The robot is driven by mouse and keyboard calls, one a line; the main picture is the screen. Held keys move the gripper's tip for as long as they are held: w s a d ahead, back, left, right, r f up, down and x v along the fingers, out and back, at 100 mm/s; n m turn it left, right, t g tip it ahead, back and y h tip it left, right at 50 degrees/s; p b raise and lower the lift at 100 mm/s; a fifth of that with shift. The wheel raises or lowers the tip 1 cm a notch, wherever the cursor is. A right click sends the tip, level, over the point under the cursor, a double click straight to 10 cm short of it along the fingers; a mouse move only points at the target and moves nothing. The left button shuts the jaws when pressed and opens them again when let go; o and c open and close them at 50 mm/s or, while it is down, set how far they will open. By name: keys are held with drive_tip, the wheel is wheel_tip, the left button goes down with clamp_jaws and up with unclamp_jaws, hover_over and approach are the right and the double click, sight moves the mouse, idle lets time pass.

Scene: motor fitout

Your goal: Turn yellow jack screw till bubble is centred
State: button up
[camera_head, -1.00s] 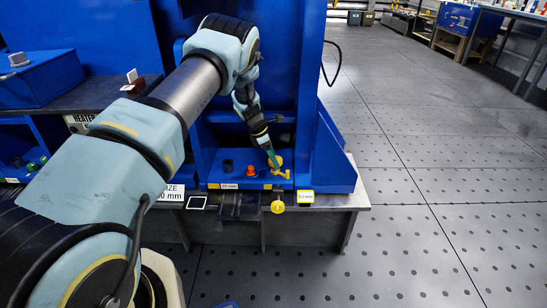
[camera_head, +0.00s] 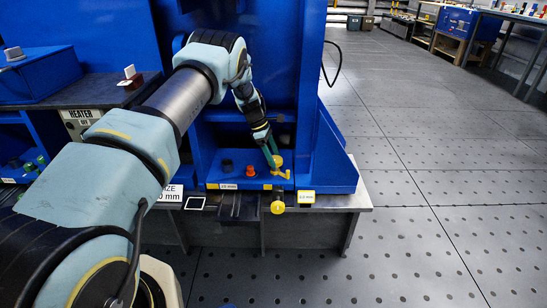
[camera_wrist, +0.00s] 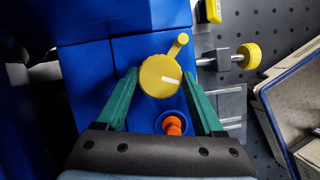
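The yellow jack screw (camera_wrist: 159,76) has a round head with a white line and a short arm pointing up and right in the wrist view. In the head view the yellow jack screw (camera_head: 280,161) stands on the blue fixture's lower ledge. My gripper (camera_wrist: 160,78) is open, with one green finger on each side of the round head. Gaps show between fingers and head, though I cannot tell their depth. In the head view my gripper (camera_head: 272,157) reaches down to the screw from above left. I cannot make out a bubble in either view.
An orange knob (camera_wrist: 173,126) sits close by, between the fingers' bases in the wrist view. A second yellow knob (camera_wrist: 249,56) sticks out on a rod at the ledge's front. Blue walls stand behind; the floor at right is clear.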

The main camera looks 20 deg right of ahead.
drive_tip(key=o, duration=0.4)
